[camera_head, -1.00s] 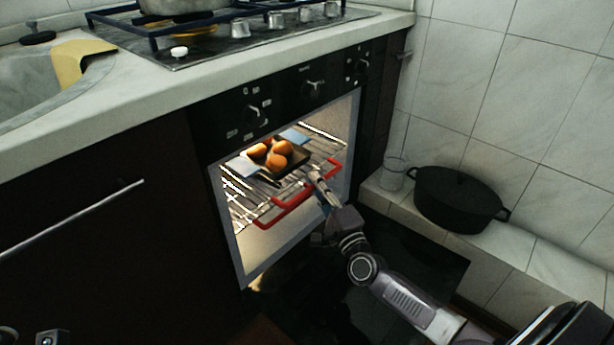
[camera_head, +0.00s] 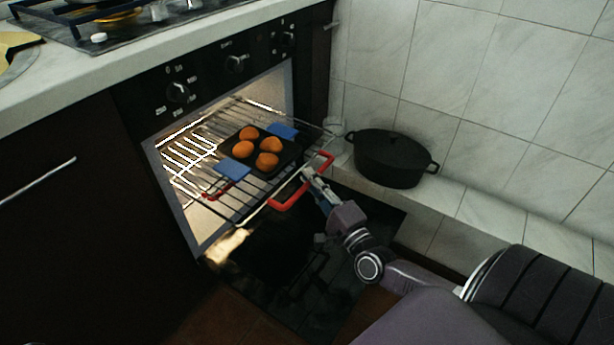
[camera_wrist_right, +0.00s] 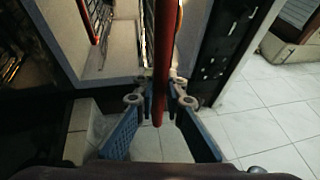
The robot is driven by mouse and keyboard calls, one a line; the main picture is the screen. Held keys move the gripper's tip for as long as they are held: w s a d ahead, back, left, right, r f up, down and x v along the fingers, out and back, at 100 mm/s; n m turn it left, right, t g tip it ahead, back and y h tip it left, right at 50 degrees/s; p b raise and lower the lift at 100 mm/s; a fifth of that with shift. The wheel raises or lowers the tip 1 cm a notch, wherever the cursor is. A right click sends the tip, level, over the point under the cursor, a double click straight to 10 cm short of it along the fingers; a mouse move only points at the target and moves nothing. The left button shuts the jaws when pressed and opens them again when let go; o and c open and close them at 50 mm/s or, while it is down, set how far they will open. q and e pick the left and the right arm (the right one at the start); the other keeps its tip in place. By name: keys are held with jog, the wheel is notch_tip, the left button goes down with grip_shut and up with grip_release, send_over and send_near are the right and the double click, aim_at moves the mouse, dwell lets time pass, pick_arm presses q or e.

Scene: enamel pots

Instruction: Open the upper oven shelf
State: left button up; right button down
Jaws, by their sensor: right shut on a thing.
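The upper oven shelf (camera_head: 223,204) is a wire rack with red handles at its front edge. It sticks out of the lit oven (camera_head: 176,160), whose door (camera_head: 290,262) hangs open below. On the rack is a dark baking tray (camera_head: 287,158) with several orange-brown buns (camera_head: 267,160) and blue grips at its sides. My right gripper (camera_head: 308,175) is shut on the rack's front at the red handle (camera_head: 288,200). In the right wrist view the red bar (camera_wrist_right: 160,60) runs between the fingers (camera_wrist_right: 160,98). My left gripper is not in view.
A black lidded pot (camera_head: 392,160) and a glass (camera_head: 336,128) stand on a tiled ledge (camera_head: 450,200) right of the oven, close to my right arm. The counter (camera_head: 150,60) with a gas hob (camera_head: 120,20) is above. A dark cabinet (camera_head: 70,220) is at the left.

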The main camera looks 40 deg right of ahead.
jog(key=shift+s, duration=0.1)
jog(key=c, duration=2)
grip_release()
jog(key=shift+o, duration=0.2)
jog(key=s+f, duration=0.2)
jog(key=s, duration=0.9)
jog(key=shift+s+a, duration=0.35)
jog(key=shift+s, duration=0.05)
